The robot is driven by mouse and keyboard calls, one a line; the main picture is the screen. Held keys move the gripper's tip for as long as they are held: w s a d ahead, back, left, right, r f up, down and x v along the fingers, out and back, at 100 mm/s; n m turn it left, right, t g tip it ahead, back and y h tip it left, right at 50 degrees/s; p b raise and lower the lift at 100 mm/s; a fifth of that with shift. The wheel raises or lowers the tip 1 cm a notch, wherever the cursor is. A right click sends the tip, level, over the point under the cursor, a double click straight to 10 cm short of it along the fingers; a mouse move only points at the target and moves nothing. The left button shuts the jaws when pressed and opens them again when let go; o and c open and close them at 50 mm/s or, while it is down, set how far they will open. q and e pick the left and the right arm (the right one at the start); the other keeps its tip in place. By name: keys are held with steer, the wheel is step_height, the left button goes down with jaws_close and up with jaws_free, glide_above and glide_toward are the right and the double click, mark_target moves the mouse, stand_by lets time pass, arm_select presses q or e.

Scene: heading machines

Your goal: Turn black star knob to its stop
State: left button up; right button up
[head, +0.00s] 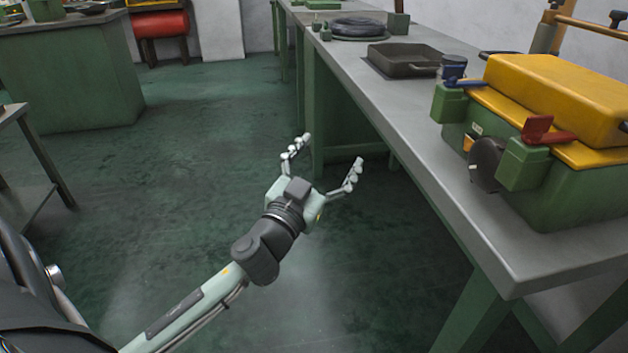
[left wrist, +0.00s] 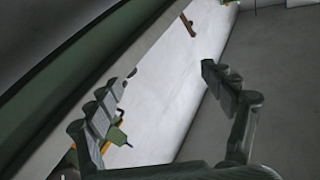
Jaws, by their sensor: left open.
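A dark round knob-like part (head: 486,164) sits on the front of the green and yellow machine (head: 570,190) at the right of the head view. It looks like the black star knob, but its star shape is not clear. My left gripper (head: 332,151) is open and empty, left of the bench's front edge and well apart from the knob. In the left wrist view the open fingers (left wrist: 168,72) have nothing between them. A small part of the green machine (left wrist: 117,136) shows beyond the left finger, and the knob cannot be made out there. My right gripper is not in view.
The machine stands on a long grey bench (head: 440,170) with green legs. A red lever (head: 540,130) and a blue-handled part (head: 458,80) stick out near the knob. A dark tray (head: 405,60) lies farther back. The green floor (head: 180,180) left of the bench is clear.

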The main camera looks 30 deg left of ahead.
arm_select(q)
step_height(320, 180, down, 7)
steer(key=a+n+g+y, duration=0.1)
steer(key=a+g+y, duration=0.1)
steer(key=shift+s+a+r+g, duration=0.15)
steer(key=shift+s+a+g, duration=0.15)
steer(key=shift+s+a, duration=0.1)
